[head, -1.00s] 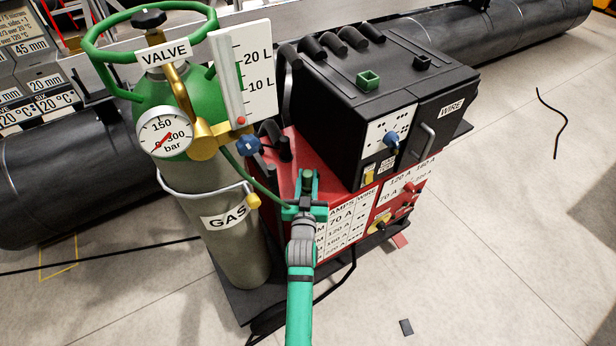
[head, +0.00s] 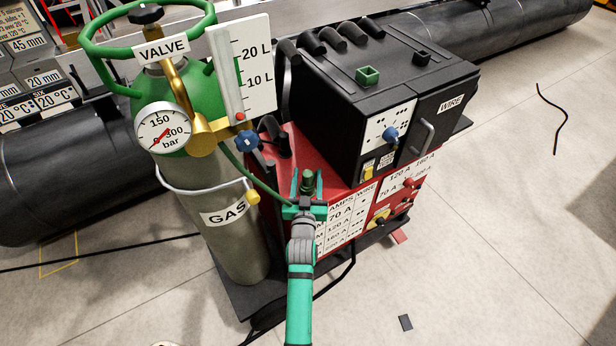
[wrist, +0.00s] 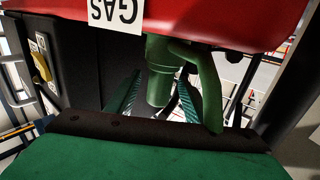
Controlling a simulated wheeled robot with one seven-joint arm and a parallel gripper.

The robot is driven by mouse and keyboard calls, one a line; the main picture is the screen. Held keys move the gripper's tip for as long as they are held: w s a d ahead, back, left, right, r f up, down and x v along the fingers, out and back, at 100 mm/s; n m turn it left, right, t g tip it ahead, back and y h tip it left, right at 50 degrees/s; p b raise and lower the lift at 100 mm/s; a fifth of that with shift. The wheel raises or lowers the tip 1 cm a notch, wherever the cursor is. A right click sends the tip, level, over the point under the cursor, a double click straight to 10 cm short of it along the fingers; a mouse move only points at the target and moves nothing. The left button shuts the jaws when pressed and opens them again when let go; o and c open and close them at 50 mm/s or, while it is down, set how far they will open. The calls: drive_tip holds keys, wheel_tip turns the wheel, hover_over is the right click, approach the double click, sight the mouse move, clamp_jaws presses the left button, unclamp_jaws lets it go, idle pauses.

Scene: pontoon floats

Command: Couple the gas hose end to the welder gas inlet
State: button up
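The green hose end (wrist: 160,85) is a short cylinder with a bent green hose (wrist: 210,95) on its right side. In the wrist view it hangs beneath the welder's red edge, near an upside-down GAS label (wrist: 117,12). My gripper (wrist: 160,92) has its two ridged green fingers on either side of the hose end. A dark gap shows on the left, so the fingers look open around it. In the head view my gripper (head: 306,200) is at the red welder's (head: 320,165) near left corner. The inlet itself is hidden, and I cannot tell whether the hose end is seated.
The gas bottle (head: 222,245), with its gauge (head: 163,131) and blue knob (head: 247,141), stands close on the left. The black wire feeder (head: 345,100) sits on the welder. A black cable (head: 350,275) loops below. The floor to the right is largely clear.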

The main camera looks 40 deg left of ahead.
drive_tip(key=shift+s, duration=0.2)
drive_tip(key=v, duration=1)
drive_tip(key=shift+s+d, duration=0.15)
drive_tip(key=shift+s, duration=0.1)
idle(0.3)
